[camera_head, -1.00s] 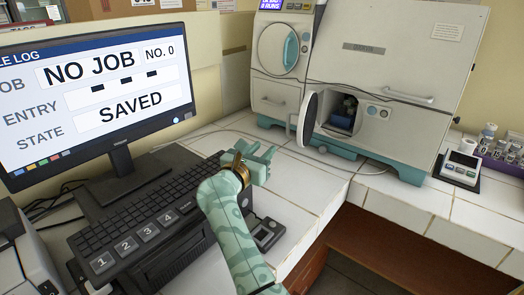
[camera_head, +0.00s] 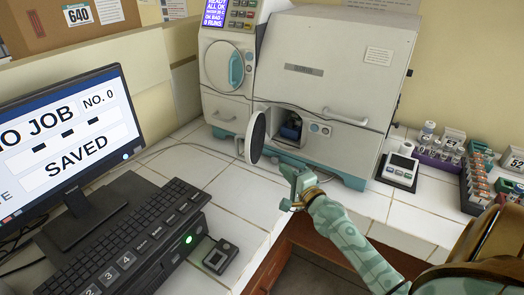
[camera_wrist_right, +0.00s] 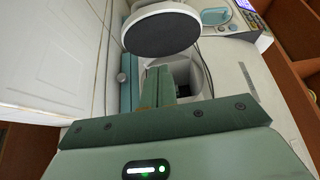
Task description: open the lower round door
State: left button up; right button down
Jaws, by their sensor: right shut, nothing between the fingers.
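The lower round door (camera_head: 257,138) of the white incubator (camera_head: 315,75) stands swung open, edge turned out to the left of its opening (camera_head: 291,127). Its dark inner face and pale rim also show in the wrist view (camera_wrist_right: 163,33). Inside the opening is a blue item, partly in shadow. My right gripper (camera_head: 290,174) is shut and empty over the counter, in front of and below the opening, apart from the door. In the wrist view its fingers (camera_wrist_right: 158,86) lie together, below the door in the picture. My left gripper is not in view.
The upper round door (camera_head: 218,66) with a teal handle is closed. A monitor (camera_head: 60,140) and keyboard (camera_head: 130,240) stand at left. A small timer-like device (camera_head: 398,168) and a vial rack (camera_head: 440,153) are at right.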

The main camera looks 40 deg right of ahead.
jog(key=b, duration=0.2)
send_near(254, 148)
jog(key=w+d, duration=0.2)
jog(key=d, duration=0.1)
jog(key=w+a, duration=0.2)
jog(key=w, duration=0.1)
jog(key=shift+w+a, duration=0.2)
jog(key=shift+w, duration=0.1)
jog(key=shift+r+p, duration=0.1)
jog(key=shift+p, duration=0.2)
